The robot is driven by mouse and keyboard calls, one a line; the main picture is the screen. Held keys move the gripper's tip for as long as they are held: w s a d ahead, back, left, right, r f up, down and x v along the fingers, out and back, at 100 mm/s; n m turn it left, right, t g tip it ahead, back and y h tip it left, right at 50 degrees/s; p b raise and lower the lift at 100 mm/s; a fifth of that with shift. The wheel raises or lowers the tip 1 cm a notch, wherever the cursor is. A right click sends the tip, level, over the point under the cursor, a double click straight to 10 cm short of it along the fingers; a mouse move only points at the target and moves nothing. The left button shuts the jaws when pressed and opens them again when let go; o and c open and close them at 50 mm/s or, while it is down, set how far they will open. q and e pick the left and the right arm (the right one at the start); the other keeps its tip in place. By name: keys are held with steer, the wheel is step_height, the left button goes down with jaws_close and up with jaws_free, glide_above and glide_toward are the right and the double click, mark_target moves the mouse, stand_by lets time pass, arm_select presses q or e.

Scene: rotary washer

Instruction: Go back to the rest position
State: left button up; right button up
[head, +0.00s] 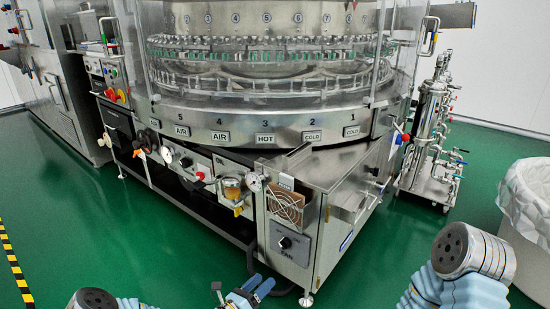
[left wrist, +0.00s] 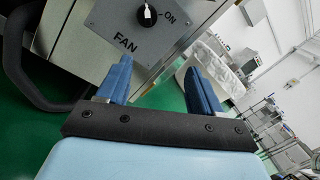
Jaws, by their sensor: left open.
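My left gripper (head: 259,283) is low in the middle of the head view, in front of the washer's fan panel (head: 289,245). In the left wrist view its two blue fingers (left wrist: 158,68) stand apart with nothing between them. The fan panel's black knob (head: 285,243) also shows beyond the fingers in the left wrist view (left wrist: 147,16), and the fingers do not touch it. The knob's white mark points toward the top of that view, left of the "ON" label. My right arm shows at the lower right of the head view, but its gripper is out of view.
The rotary washer (head: 240,133) fills the middle, with gauges, a red knob (head: 199,176) and a metal frame at its front corner. A wheeled pipe stand (head: 430,140) and a white lined bin (head: 527,195) stand at right. The green floor (head: 130,240) in front is clear.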

arm_select(q)
steer(key=s+d+f+m+g+h+p, duration=0.1)
steer(key=s+d+m+g, duration=0.3)
steer(key=s+m+g, duration=0.3)
steer(key=s+d+f+m+g+h+p, duration=0.1)
steer(key=s+d+m+g, duration=0.4)
steer(key=s, duration=0.5)
steer(key=s+a+f+m+g+y+p, duration=0.1)
steer(key=s+a+f+m+g+y, duration=0.15)
steer(key=s+m, duration=0.25)
steer(key=s+a+f+m+g+y, duration=0.1)
steer(key=s+a+m+g+y, duration=0.25)
steer(key=s+m, duration=0.2)
steer(key=a+r+m+t+y+p, duration=0.2)
steer(key=a+m+t+y, duration=0.2)
steer(key=a+m, duration=0.4)
steer(key=shift+s+a+m+y, duration=0.3)
steer(key=shift+s+m, duration=0.1)
steer(key=shift+m, duration=0.55)
steer(key=shift+r, duration=0.1)
steer(key=shift+c, duration=0.3)
